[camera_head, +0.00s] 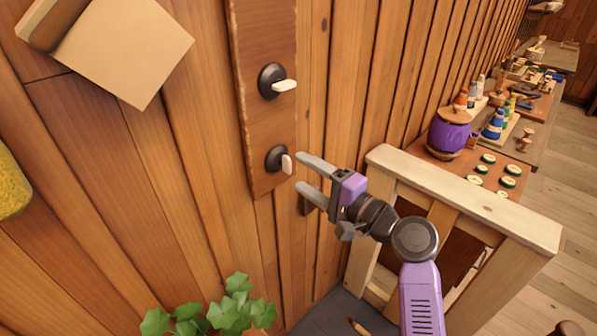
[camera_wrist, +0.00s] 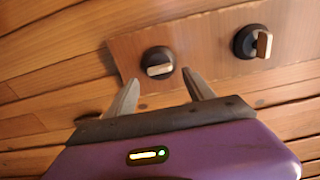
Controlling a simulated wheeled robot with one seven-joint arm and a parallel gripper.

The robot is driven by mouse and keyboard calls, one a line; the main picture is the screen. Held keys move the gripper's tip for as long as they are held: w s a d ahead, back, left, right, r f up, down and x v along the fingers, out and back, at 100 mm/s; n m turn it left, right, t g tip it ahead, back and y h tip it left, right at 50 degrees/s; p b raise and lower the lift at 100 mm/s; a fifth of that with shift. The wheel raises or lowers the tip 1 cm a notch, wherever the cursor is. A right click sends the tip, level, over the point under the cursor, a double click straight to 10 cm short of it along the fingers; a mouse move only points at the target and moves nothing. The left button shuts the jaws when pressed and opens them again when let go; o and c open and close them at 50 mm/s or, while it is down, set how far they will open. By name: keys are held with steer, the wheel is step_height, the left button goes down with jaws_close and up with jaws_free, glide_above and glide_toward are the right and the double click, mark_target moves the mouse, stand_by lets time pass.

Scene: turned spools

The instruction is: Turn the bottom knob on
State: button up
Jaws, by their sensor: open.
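Two black round knobs with cream handles sit one above the other on a brown wooden wall board (camera_head: 262,120). The bottom knob (camera_head: 277,160) is at the board's lower end, and the top knob (camera_head: 273,82) is above it. My gripper (camera_head: 299,173) is open and empty, its fingertips just right of the bottom knob, close to its handle. In the wrist view the bottom knob (camera_wrist: 158,62) lies ahead, between the two fingers (camera_wrist: 160,86), and the top knob (camera_wrist: 252,42) is to the right. I cannot tell whether a finger touches the handle.
A pale wooden frame (camera_head: 465,195) stands right of my arm. Beyond it are tables with a purple pot (camera_head: 450,132) and bottles. A leafy plant (camera_head: 225,307) is below the board. A tan box-like piece (camera_head: 122,45) is at upper left, a yellow object (camera_head: 12,185) at the left edge.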

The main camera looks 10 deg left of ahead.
steer(key=shift+b+v, duration=0.35)
steer(key=shift+v, duration=1.95)
steer(key=w+d+t+h, duration=0.2)
steer(key=d+t+h, duration=0.25)
steer(key=d, duration=0.25)
steer(key=s+d+f+n+t+h, duration=0.3)
steer(key=s+d+f+h, duration=0.45)
steer(key=s+d, duration=0.4)
steer(key=s+d+f+n+g+h, duration=0.1)
steer(key=s+f+n+g, duration=0.1)
steer(key=s, duration=1.6)
steer(key=s+d+f+n+g+h, duration=0.1)
steer(key=s+f+n, duration=0.1)
steer(key=s, duration=1.6)
steer(key=shift+d+f+n+g+b, duration=0.2)
steer(key=shift+f+n+g+b, duration=0.2)
steer(key=shift+f, duration=0.3)
